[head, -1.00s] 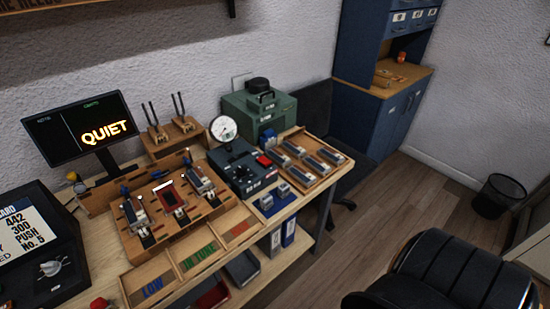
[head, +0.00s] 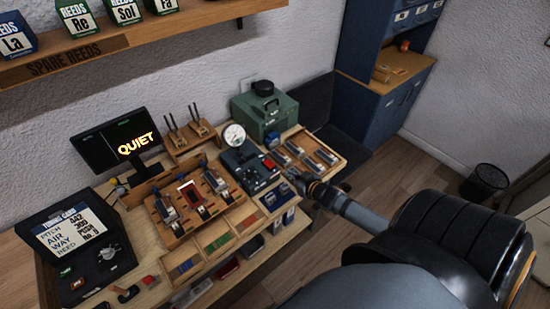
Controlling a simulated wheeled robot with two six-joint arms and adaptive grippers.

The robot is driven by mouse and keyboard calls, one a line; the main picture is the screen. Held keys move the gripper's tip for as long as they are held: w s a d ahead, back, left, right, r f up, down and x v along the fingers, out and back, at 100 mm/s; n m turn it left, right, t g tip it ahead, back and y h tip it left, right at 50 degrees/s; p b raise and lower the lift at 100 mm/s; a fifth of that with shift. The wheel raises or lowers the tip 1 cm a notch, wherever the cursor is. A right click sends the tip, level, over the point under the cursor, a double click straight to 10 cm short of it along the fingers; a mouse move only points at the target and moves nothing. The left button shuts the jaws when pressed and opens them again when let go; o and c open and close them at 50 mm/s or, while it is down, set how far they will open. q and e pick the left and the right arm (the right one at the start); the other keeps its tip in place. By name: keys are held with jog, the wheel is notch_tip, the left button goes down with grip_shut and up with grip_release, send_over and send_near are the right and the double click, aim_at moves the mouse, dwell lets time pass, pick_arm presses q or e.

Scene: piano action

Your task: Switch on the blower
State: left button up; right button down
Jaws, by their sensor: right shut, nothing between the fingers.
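A green box (head: 252,124) with a dark handle and a black round cap on top stands at the back of the bench. In front of it is a dark blue-grey box (head: 241,166) with a round white dial gauge (head: 234,136) above it and a red switch (head: 269,164) at its right side. I cannot tell the switch's position. My right gripper (head: 291,176) is shut and empty, just right of the dark box's front corner, beside the tray of reed parts. My left gripper is not in view.
A wooden tray (head: 338,146) of several metal-topped parts lies right of the gauge box. A wooden jig (head: 160,222) and a screen (head: 92,150) reading QUIET stand to the left. A black panel (head: 64,262) with knobs is at far left. A shelf (head: 130,45) hangs above.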

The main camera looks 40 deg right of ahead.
jog(key=r, duration=0.1)
jog(key=w+r+y, duration=0.1)
jog(key=d+t, duration=0.1)
jog(key=shift+w+r+n, duration=0.15)
jog(key=shift+r+n, duration=0.15)
jog(key=shift+r, duration=0.1)
jog(key=shift+a, duration=0.1)
jog(key=b, duration=1.2)
send_over(269, 164)
jog(key=s, duration=0.4)
jog(key=f, duration=0.3)
jog(key=shift+w+d+f, duration=0.1)
jog(key=shift+d+f, duration=0.15)
jog(key=shift+f, duration=0.15)
jog(key=f, duration=0.3)
jog(key=shift+w, duration=0.2)
jog(key=shift+s+f, duration=0.2)
jog(key=shift+f, duration=0.15)
